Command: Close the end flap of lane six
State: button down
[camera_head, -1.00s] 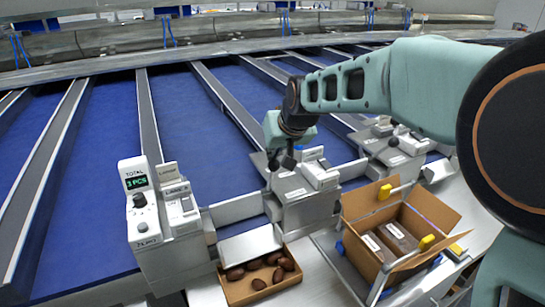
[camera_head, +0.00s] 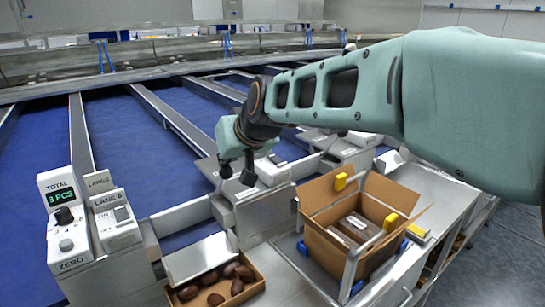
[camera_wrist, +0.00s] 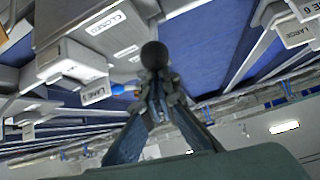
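A lane-end head (camera_head: 95,225) at the left carries a "3 PCS" display and LARGE and LANE labels; its lane number is hard to read in the head view. A sign reading LANE 6 (camera_wrist: 303,10) shows at the upper right of the wrist view. A pale flap plate (camera_head: 197,257) lies folded out at the lane's end over the date tray (camera_head: 243,293).
A cardboard box (camera_head: 330,245) with yellow clips and dark packs stands right of the flap. A plate marked CLOSED (camera_wrist: 105,22) shows in the wrist view. Blue lanes (camera_head: 130,140) with metal dividers run behind. Another lane head (camera_head: 345,150) stands further right.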

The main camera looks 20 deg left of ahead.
jog(key=shift+s+d+f, duration=0.1)
jog(key=shift+s+f, duration=0.05)
jog(key=shift+f, duration=0.1)
